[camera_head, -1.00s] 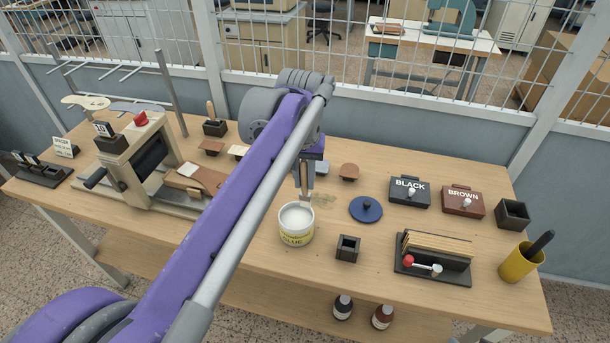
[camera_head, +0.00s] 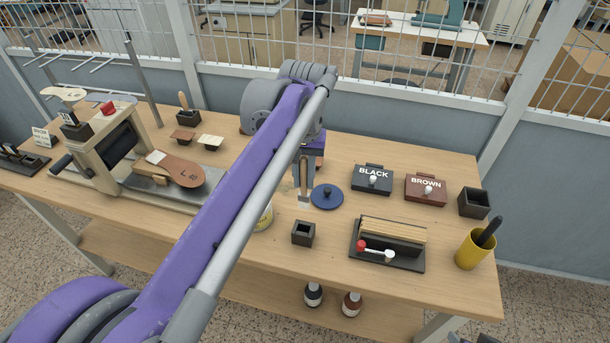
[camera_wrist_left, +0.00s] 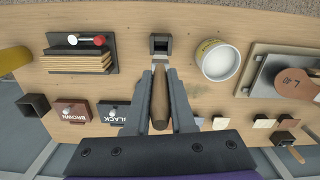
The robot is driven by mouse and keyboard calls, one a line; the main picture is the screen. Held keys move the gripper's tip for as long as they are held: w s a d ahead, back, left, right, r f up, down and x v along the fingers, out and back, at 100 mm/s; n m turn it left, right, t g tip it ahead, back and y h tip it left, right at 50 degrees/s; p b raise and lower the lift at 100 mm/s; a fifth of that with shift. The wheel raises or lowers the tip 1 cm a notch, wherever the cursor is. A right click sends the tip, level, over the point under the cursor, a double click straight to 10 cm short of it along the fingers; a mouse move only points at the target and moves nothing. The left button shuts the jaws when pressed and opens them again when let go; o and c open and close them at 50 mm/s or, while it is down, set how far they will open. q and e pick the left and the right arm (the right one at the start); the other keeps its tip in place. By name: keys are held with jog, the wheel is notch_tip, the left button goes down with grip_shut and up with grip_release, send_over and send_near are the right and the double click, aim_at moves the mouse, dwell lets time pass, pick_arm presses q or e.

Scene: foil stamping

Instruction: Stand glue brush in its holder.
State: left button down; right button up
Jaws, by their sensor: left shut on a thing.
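My left gripper (camera_head: 304,177) is shut on the glue brush (camera_head: 304,190), which hangs upright, pale tip down, above the table left of the blue lid. In the left wrist view the gripper (camera_wrist_left: 160,98) has the brush's wooden handle (camera_wrist_left: 159,100) between its fingers. A small empty black square holder (camera_head: 303,234) stands on the table, nearer the front edge than the brush.
The white glue pot (camera_wrist_left: 218,60) stands close beside the holder, mostly behind my arm in the head view. The blue lid (camera_head: 327,197), a black rack with boards (camera_head: 390,258), BLACK (camera_head: 373,181) and BROWN (camera_head: 426,191) boxes and a yellow cup (camera_head: 473,252) stand to the right.

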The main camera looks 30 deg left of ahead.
aim_at(303, 195)
pick_arm(q)
jog(key=shift+a, duration=0.15)
pick_arm(e)
jog(key=shift+a, duration=0.15)
pick_arm(q)
jog(key=shift+s+f+b, duration=0.1)
jog(key=shift+f+b, duration=1)
jog(key=shift+f, duration=1.2)
jog(key=shift+f+b, duration=2.15)
jog(key=shift+f, duration=2.25)
pick_arm(e)
jog(key=s+f, duration=0.4)
jog(key=f, duration=0.5)
jog(key=shift+g, duration=0.4)
pick_arm(q)
jog(key=shift+f, duration=0.3)
pick_arm(e)
jog(key=shift+f, duration=0.25)
pick_arm(q)
jog(key=c, duration=0.7)
grip_release()
notch_tip(303, 195, up, 11)
jog(key=shift+f+p, duration=0.1)
jog(key=shift+p, duration=0.2)
pick_arm(e)
jog(key=shift+w+r, duration=0.1)
jog(key=shift+r, duration=0.45)
